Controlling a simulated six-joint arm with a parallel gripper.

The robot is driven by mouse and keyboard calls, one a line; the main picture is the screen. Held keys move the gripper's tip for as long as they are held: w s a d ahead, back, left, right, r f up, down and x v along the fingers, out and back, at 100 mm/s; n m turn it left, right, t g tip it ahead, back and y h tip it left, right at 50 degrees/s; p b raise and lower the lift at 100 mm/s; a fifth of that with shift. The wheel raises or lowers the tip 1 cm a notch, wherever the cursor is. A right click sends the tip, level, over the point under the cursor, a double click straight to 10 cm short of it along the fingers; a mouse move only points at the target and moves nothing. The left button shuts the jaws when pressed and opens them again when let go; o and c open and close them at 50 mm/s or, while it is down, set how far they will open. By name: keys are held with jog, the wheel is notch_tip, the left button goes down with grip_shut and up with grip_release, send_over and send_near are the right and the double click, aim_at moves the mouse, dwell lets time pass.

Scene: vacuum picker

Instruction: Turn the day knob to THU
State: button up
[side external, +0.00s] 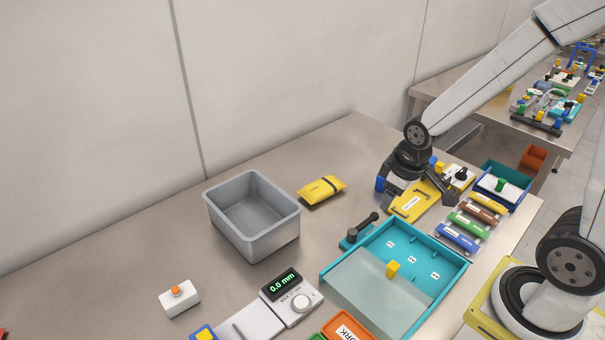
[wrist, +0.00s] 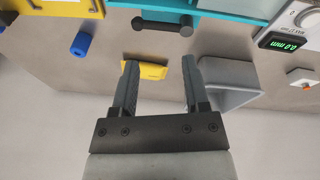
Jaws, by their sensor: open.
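A small white plate with a black knob (side external: 460,174) stands behind my gripper in the side external view. It may be the day knob, but its lettering is too small to read and my gripper partly crowds it. In the wrist view I see no day knob. My gripper (wrist: 160,66) is open and empty, with its two fingers apart. In the side external view my gripper (side external: 418,190) hangs over the yellow panel (side external: 408,206), left of the white plate.
A teal tray (side external: 455,262) with a dark handle (side external: 365,224) lies in front. A grey bin (side external: 252,245) and yellow pouch (side external: 321,190) are left. A gauge reading 0.0 mm (side external: 285,284) is at front. Table left of the bin is clear.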

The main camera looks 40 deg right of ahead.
jog(key=w+d+n+h, duration=0.1)
jog(key=w+d+n, duration=0.25)
jog(key=d, duration=0.45)
jog(key=n+g+h, duration=0.3)
jog(key=n, duration=0.9)
send_near(463, 170)
jog(key=f, duration=0.1)
jog(key=shift+s+d+f, duration=0.1)
jog(key=shift+s+d, duration=0.05)
jog(key=shift+d, duration=0.3)
jog(key=shift+x, duration=3.9)
grip_shut()
